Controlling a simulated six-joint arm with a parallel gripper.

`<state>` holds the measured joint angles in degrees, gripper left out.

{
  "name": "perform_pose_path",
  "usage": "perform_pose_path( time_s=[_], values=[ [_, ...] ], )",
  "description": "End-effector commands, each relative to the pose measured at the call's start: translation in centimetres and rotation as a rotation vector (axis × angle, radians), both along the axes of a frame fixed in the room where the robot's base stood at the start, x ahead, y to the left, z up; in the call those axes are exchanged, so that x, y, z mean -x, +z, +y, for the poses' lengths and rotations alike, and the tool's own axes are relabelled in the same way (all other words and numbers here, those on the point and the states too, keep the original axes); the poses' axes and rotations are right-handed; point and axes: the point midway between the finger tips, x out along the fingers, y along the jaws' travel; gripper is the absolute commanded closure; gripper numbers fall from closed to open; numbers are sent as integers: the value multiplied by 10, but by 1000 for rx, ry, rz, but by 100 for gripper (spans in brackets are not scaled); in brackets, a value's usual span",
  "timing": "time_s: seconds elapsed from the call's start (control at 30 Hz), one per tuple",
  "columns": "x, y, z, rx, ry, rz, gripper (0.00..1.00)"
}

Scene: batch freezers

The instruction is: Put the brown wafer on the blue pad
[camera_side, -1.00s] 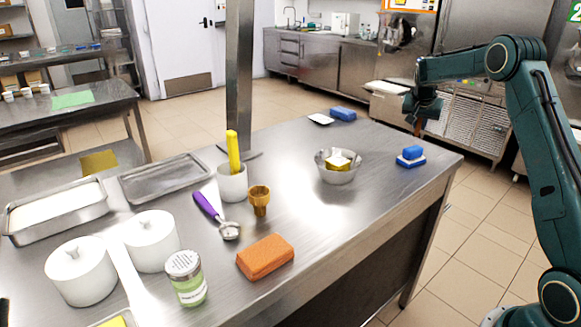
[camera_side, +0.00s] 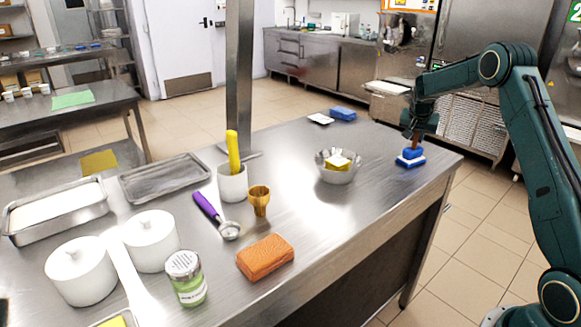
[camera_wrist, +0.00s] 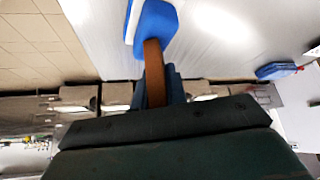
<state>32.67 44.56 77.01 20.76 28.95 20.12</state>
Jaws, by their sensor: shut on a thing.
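The brown wafer (camera_side: 415,137) is held in my gripper (camera_side: 416,131), which is shut on it and points down. The wafer also shows as a thin brown strip in the wrist view (camera_wrist: 153,72). In the wrist view the blue and white shape (camera_wrist: 152,25) lies right at the wafer's end. I cannot tell whether they touch.
A metal bowl (camera_side: 338,173) with yellow and white pieces stands left of my gripper. An orange sponge (camera_side: 265,257), a scoop (camera_side: 228,230) and a brown cone-shaped cup (camera_side: 259,200) are further left.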

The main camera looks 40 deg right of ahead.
Motion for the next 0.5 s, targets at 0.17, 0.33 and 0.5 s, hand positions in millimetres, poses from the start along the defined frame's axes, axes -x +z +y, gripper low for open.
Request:
perform_pose_path(
  time_s=[0.17,0.33,0.5],
  values=[
    [0,-3,0,0,0,0,100],
    [0,-3,0,0,0,0,64],
    [0,-3,0,0,0,0,64]
  ],
)
